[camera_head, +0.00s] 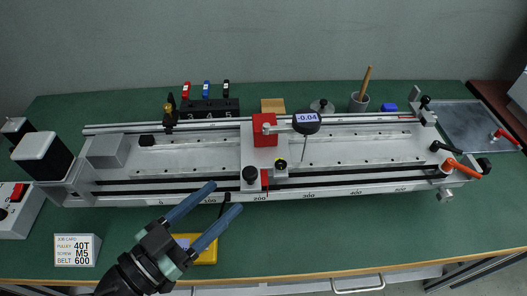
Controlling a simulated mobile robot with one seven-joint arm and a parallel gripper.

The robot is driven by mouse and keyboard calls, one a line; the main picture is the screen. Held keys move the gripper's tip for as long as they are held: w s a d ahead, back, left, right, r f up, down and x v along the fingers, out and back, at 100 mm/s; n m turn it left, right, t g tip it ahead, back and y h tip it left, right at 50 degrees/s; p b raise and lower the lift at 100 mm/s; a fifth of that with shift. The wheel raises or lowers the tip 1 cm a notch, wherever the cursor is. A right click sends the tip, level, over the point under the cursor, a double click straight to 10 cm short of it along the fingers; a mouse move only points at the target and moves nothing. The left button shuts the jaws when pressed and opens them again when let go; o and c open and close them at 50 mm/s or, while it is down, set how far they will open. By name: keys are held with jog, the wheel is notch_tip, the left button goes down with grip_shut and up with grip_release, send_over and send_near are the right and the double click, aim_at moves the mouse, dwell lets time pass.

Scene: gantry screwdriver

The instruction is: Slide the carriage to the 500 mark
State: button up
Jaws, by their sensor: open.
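The carriage (247,150) is a silver plate with a red block (265,130), standing left of the middle of the gantry rails. A black knob (250,174) is at its front, beside a red pointer (265,180). The pointer stands close to the 200 mark on the front scale (308,195). The 500 mark (400,188) is further right, towards the end. My gripper (226,197) has two blue fingers, spread apart and empty. In the picture the fingertips are at the front rail, left of and below the black knob; I see no contact with the carriage.
A dial gauge (306,121) reading -0.04 is at the carriage's right. An orange-handled lever (461,169) is at the rail's right end. A yellow device (206,250) lies in front, partly behind my fingers. The rails right of the gauge look clear.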

aim_at(255, 169)
jog(key=p+x, duration=0.1)
jog(key=x, duration=1)
jog(key=shift+w+d, duration=0.15)
grip_shut()
dwell(1.0)
